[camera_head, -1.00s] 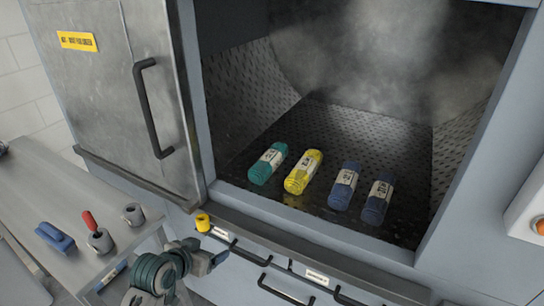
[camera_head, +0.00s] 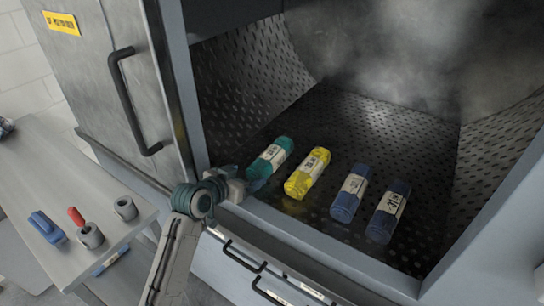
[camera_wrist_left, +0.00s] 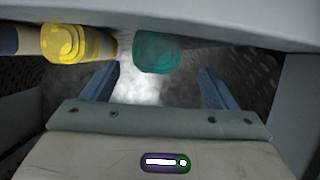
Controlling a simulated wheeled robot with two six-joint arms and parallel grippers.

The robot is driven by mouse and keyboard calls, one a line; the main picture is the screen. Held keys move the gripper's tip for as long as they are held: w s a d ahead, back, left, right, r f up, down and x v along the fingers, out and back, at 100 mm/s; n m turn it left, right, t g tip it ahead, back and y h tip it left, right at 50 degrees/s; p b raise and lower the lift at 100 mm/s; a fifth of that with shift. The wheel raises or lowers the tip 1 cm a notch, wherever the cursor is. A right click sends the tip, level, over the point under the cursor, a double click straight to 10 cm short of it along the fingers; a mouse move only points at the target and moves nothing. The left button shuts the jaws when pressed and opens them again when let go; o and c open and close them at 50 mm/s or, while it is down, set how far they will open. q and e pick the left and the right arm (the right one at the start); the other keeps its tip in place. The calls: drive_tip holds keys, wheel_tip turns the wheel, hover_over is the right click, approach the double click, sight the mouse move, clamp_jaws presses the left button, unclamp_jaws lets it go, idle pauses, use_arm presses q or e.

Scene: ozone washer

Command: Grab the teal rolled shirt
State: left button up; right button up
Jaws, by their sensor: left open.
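The teal rolled shirt (camera_head: 271,158) with a white label band lies on the chamber's perforated floor, leftmost in a row of rolls. My left gripper (camera_head: 248,184) reaches over the chamber's front edge, close to the near end of the teal roll. In the left wrist view, the round end of the teal rolled shirt (camera_wrist_left: 157,53) shows ahead, between the lines of the two blue fingers of the left gripper (camera_wrist_left: 156,85). The fingers are apart and nothing is held. Whether a finger touches the roll cannot be told. My right gripper is not in view.
A yellow roll (camera_head: 307,173) lies just right of the teal one, also seen in the left wrist view (camera_wrist_left: 66,44). Two blue rolls (camera_head: 349,193) (camera_head: 388,211) lie further right. The open door (camera_head: 100,75) stands left. A side table (camera_head: 55,180) holds small items.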

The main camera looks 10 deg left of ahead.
sight(259, 169)
use_arm(q)
drive_tip(key=shift+x, duration=0.85)
drive_tip(key=p+x, duration=0.1)
drive_tip(key=x, duration=0.1)
drive_tip(key=p+x, duration=0.1)
drive_tip(key=x, duration=0.1)
drive_tip(key=shift+d+r+p, duration=0.3)
drive_tip(key=shift+r, duration=0.05)
drive_tip(key=shift+w+d+f, duration=0.15)
drive_tip(key=shift+w+f, duration=0.2)
drive_tip(key=shift+w, duration=0.1)
drive_tip(key=c, duration=1.2)
